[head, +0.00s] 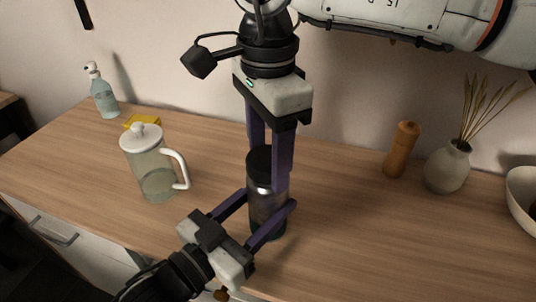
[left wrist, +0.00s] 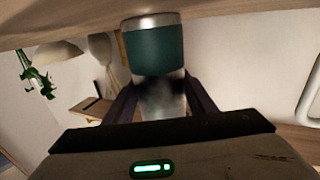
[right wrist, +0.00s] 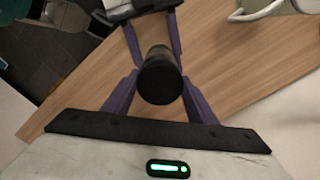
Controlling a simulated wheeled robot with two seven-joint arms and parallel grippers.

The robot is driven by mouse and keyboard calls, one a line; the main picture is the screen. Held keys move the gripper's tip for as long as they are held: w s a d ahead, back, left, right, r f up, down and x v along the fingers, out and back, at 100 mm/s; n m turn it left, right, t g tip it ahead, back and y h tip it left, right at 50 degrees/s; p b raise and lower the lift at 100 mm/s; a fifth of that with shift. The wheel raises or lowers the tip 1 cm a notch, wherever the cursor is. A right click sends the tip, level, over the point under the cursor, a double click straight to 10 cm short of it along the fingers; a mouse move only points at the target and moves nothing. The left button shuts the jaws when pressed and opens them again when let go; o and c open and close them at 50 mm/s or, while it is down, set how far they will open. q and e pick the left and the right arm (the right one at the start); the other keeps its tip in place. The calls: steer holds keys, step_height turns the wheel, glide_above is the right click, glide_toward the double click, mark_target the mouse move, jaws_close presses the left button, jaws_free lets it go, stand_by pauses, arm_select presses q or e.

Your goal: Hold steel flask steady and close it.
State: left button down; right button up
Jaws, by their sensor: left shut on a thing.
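The steel flask (head: 266,206) stands upright near the table's front edge, with a dark green lower part (left wrist: 153,50). Its black lid (head: 259,160) is at the top of the body; whether it is fully seated is unclear. My left gripper (head: 268,212) comes from the front left and is shut on the flask's body. My right gripper (head: 268,165) points down from above, with one finger on each side of the lid (right wrist: 160,82). I cannot tell whether those fingers touch the lid or stand slightly apart.
A glass jug with a white lid (head: 152,165) stands left of the flask, a soap bottle (head: 104,98) and yellow sponge (head: 142,122) behind it. A wooden mill (head: 402,150), vase (head: 448,168) and white bowl (head: 522,200) stand right. The wooden table (head: 350,225) is clear right of the flask.

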steer(key=m, duration=0.4)
steer(key=shift+m, duration=0.4)
steer(key=m, duration=0.3)
steer(key=shift+m, duration=0.3)
steer(key=o, duration=1.2)
steer(key=shift+c, duration=0.2)
steer(key=shift+r, duration=2.25)
steer(key=shift+c, duration=0.4)
